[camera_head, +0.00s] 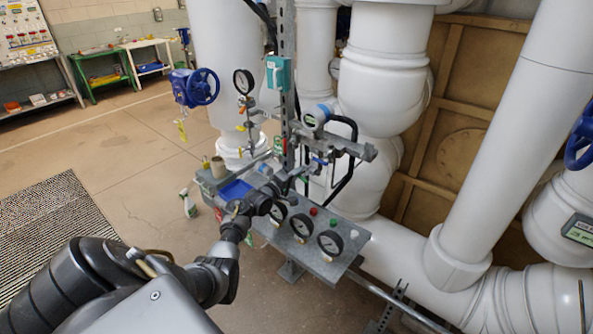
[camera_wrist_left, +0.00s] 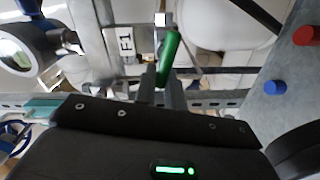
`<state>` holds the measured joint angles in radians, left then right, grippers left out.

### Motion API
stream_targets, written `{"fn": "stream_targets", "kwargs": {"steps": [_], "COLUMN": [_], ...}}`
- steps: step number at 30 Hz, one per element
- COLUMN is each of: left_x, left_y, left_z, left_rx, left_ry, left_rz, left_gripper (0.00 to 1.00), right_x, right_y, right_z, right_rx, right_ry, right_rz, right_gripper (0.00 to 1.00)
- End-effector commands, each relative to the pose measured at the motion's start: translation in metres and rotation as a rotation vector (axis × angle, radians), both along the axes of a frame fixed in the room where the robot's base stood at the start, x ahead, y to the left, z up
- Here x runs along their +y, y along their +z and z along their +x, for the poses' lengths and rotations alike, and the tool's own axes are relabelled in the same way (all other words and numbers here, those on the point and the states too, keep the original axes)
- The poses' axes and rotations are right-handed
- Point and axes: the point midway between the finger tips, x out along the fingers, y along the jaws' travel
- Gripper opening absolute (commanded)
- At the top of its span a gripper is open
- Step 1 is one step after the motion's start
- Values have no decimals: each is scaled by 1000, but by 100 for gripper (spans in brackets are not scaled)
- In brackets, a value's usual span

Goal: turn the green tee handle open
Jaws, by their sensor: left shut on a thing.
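The green tee handle (camera_wrist_left: 169,57) shows in the left wrist view as a short green bar, slightly tilted, in front of a metal fitting. My left gripper (camera_wrist_left: 168,85) has its two grey fingers closed together on the lower end of this handle. In the head view my left gripper (camera_head: 282,184) reaches in from the lower left to the area behind the gauge panel. There its fingertips and the green handle are hard to make out among the fittings. My right gripper is not seen in either view.
A grey panel (camera_head: 330,258) with several gauges and colored buttons lies just right of my left gripper. A blue and white transmitter (camera_head: 316,116) and pipework stand above it. Large white pipes fill the right. Open floor (camera_head: 120,190) lies left.

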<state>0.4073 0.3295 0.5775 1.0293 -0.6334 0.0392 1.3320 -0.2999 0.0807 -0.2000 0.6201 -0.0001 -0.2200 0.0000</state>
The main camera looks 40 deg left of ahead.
Motion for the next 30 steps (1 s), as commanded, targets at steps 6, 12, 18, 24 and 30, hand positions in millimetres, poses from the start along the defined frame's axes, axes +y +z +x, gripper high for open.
{"fn": "stream_targets", "kwargs": {"steps": [6,12,18,24,30], "left_x": [1,1,1,1,1], "left_y": [-3,-6,-7,-7,-8], "left_z": [0,0,0,0,0], "left_rx": [-2,-3,-5,-5,-5], "left_ry": [0,1,0,0,0], "left_rz": [-142,-222,-260,-268,-268], "left_gripper": [0,0,0,0,0], "right_x": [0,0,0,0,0], "right_y": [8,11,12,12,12], "right_z": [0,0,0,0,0], "right_rx": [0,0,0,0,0], "right_ry": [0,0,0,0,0], "right_rz": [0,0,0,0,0], "right_gripper": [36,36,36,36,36]}}
